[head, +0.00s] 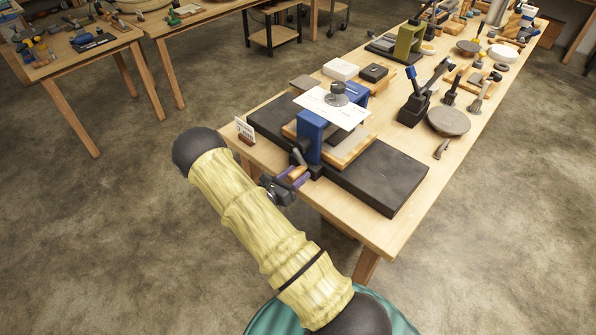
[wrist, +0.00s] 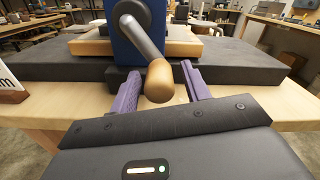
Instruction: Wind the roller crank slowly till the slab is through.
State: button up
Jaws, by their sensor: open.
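The roller press has a blue frame (head: 311,135) that stands on a long dark base (head: 378,176) on the bench. Its crank has a grey arm (wrist: 140,38) and a tan handle (wrist: 160,82), lowered toward the bench's near edge. A grey slab (head: 346,147) lies on a wooden board (head: 358,155) under the press and shows on its right side. My gripper (wrist: 159,72) is open, with one purple finger on each side of the handle. The gripper also shows at the bench edge in the head view (head: 294,177).
A white plate (head: 323,107) with a grey knob (head: 337,93) covers the press top. A small sign (head: 245,131) stands to the left. A black clamp-like tool (head: 415,103) and a round grey disc (head: 449,121) lie to the right. The front bench corner is clear.

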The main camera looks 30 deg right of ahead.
jog(key=shift+w+d, duration=0.2)
jog(key=shift+d, duration=0.4)
grip_shut()
jog(key=shift+r+n, duration=0.15)
jog(key=shift+n, duration=0.15)
